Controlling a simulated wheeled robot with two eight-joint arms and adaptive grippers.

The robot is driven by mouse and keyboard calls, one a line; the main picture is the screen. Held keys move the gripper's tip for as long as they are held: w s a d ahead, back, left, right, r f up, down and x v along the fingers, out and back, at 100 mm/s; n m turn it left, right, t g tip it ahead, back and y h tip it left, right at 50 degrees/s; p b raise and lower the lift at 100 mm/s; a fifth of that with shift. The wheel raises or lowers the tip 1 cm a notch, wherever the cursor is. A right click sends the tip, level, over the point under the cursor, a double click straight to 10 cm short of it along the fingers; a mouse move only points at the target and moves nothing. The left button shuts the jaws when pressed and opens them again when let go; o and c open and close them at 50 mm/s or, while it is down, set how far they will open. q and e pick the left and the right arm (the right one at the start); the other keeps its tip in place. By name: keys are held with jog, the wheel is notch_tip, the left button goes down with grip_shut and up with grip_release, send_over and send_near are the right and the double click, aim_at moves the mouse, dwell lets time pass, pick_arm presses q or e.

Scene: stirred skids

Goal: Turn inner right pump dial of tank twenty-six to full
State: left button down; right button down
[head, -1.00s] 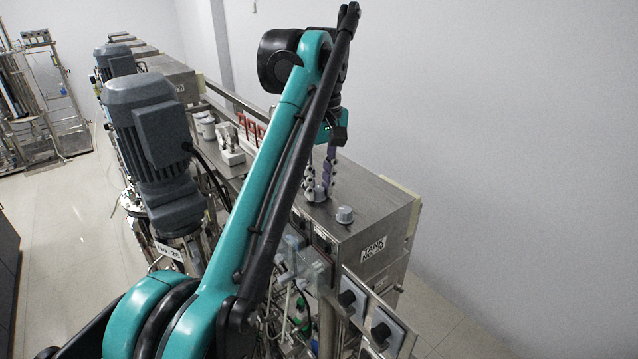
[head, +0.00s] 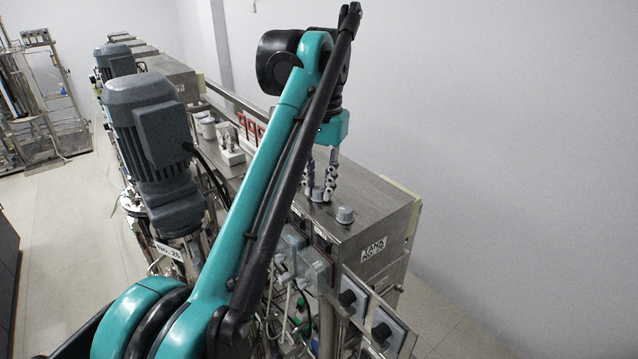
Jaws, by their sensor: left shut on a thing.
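My left gripper (head: 321,190) points down onto the steel top of the control box (head: 374,201), which carries a label (head: 373,249) reading TANK with a number that is hard to read. Its fingers are shut around a small grey dial (head: 318,194), which is partly hidden between them. A second grey dial (head: 345,215) stands free on the same top, just right of and nearer than the gripper. My right gripper is not in view.
A grey motor (head: 150,135) over a plate (head: 168,250) marked No.26 stands left of my arm. Black knobs (head: 348,297) sit on front panels at lower right. White fittings (head: 230,148) and red parts stand behind. The box top's right side is clear.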

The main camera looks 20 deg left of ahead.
pick_arm(q)
jog(key=m, duration=1.3)
jog(key=shift+m, duration=0.4)
jog(key=m, duration=0.4)
jog(key=shift+s, duration=0.1)
jog(key=m, duration=0.5)
jog(key=shift+f+h, duration=0.1)
jog(key=shift+h, duration=0.2)
jog(key=c, duration=1.3)
grip_release()
